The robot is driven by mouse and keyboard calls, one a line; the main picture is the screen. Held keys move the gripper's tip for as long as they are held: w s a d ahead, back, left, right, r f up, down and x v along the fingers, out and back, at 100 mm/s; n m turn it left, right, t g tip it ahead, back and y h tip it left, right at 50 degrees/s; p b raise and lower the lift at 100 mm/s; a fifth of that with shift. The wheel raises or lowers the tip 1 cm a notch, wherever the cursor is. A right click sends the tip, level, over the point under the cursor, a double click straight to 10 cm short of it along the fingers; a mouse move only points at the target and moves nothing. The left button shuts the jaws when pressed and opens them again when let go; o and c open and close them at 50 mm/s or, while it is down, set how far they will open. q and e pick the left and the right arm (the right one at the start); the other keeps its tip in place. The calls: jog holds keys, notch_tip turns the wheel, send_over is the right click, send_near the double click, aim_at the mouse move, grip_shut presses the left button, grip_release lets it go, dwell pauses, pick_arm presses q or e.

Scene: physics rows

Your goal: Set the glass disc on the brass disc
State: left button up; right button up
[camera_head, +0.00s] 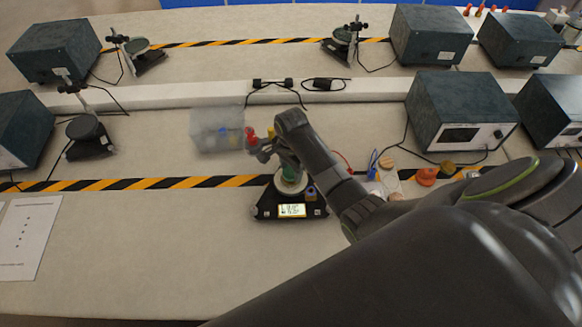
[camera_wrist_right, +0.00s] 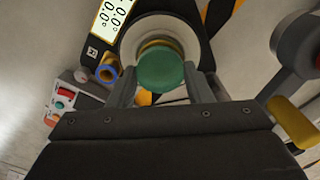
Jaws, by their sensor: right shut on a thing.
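My right gripper (camera_wrist_right: 160,82) is shut on a green disc, which I take to be the glass disc (camera_wrist_right: 160,71). In the head view the gripper (camera_head: 289,172) points down over the black instrument (camera_head: 268,208) with the lit display. A brass-coloured disc (camera_wrist_right: 158,44) shows just beyond and below the green one, over the round white pan (camera_wrist_right: 136,34). The green disc covers most of it, and I cannot tell whether the two touch. My left gripper is not in view.
A translucent bin (camera_head: 217,130) with coloured things stands left of my right arm. An orange piece (camera_head: 426,177) and other small pieces lie right of it. Grey-blue boxes (camera_head: 462,108) stand behind.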

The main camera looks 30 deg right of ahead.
jog(key=shift+f, duration=0.55)
jog(key=o, duration=1.1)
jog(key=shift+r, duration=0.1)
jog(key=shift+r, duration=3.45)
